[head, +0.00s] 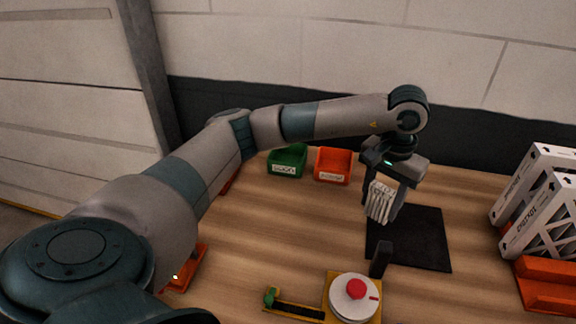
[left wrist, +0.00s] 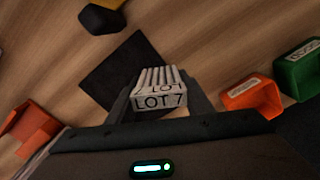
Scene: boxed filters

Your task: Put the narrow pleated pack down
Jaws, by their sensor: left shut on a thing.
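The narrow pleated pack (head: 379,203) is white with pleats, and in the left wrist view (left wrist: 160,101) its end reads "LOT 7". My left gripper (head: 385,198) is shut on it. The pack is held above the table, at the left edge of a black mat (head: 425,240) in the head view. In the left wrist view the mat (left wrist: 112,75) shows behind and to the left of the pack. My right gripper is not in view.
Green (head: 287,162) and orange (head: 333,166) labelled bins stand at the back. White lattice-sided frames (head: 545,215) stand in an orange holder (head: 545,285) at right. A dial with a red knob (head: 355,290) and a dark upright block (head: 381,259) are in front. Most of the mat is bare.

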